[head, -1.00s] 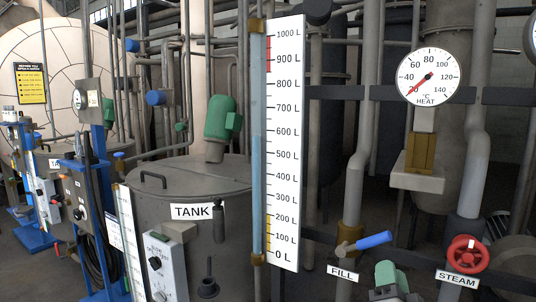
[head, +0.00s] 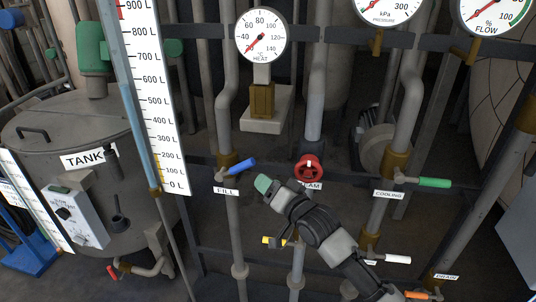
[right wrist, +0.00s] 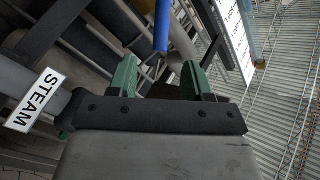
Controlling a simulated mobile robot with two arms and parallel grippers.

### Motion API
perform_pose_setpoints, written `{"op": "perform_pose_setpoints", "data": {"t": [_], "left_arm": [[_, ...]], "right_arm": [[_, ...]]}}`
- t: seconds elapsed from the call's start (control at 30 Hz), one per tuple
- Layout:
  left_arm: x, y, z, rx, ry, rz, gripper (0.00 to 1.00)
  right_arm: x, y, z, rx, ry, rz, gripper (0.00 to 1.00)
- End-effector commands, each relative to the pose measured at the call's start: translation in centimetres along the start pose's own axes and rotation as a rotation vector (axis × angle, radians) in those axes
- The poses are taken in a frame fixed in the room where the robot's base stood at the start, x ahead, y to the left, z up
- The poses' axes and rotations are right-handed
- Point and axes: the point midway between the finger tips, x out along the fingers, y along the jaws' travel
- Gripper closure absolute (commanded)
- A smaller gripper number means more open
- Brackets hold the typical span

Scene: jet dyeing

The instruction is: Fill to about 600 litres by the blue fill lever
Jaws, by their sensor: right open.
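The blue fill lever (head: 240,167) sticks out to the right and slightly up from its pipe, above the FILL label (head: 226,191). It also shows in the right wrist view (right wrist: 162,28), ahead of the gap between the fingers. My right gripper (head: 263,184) is just below and right of the lever in the head view. In the right wrist view its green fingers (right wrist: 160,82) are apart with nothing between them. The level gauge (head: 168,120) has a tube with blue liquid up to about the 600 L mark; the exact level is hard to read. My left gripper is out of view.
The red steam wheel (head: 309,168) is just right of my right gripper, its label partly hidden by my arm. The green cooling lever (head: 434,182) and white and orange levers are farther right. The tank (head: 60,140) stands left.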

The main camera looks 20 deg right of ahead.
Motion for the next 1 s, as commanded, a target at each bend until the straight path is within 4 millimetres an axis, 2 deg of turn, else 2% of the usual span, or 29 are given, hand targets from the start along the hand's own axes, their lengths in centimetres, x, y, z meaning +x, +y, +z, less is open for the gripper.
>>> {"op": "perform_pose_setpoints", "data": {"t": [0.5,0.7,1.0], "left_arm": [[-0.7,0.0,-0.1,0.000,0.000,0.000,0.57],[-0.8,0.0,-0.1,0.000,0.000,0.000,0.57],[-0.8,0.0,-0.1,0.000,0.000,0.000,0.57]], "right_arm": [[8.7,0.0,-0.1,-0.001,0.005,-0.001,0.50],[10.2,0.0,-0.1,-0.001,0.004,-0.002,0.50],[10.3,0.0,0.0,-0.001,0.005,-0.002,0.50]]}}
